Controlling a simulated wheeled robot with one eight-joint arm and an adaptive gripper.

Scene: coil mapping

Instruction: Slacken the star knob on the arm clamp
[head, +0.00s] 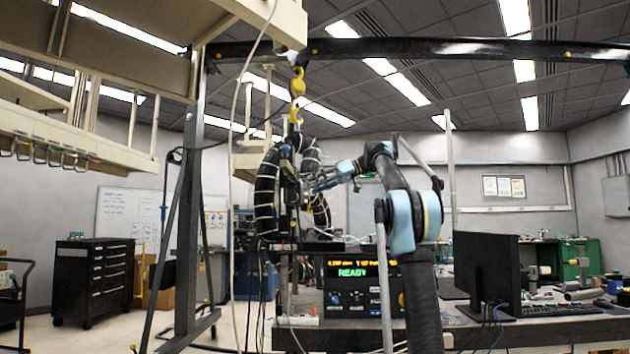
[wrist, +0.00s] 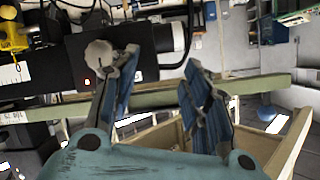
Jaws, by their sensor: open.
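In the wrist view a pale grey lobed knob (wrist: 99,53), which looks like the star knob, sits on a dark block (wrist: 72,70), apparently the arm clamp. My gripper (wrist: 160,62) is open, with its two blue fingers wide apart and nothing between them. The left finger's tip is right beside the knob; I cannot tell whether they touch. The knob lies outside the gap, to its left. In the head view my gripper (head: 318,182) is at the upright clamp assembly (head: 290,178) beside the black coil. The knob cannot be made out there.
A large black coil (head: 267,195) wrapped with white ties hangs under a yellow hook (head: 298,84). A tester (head: 350,285) reading READY stands below. A monitor (head: 487,265) and clutter fill the bench to the right. A dark cylinder (wrist: 165,38) lies close beyond the fingers.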

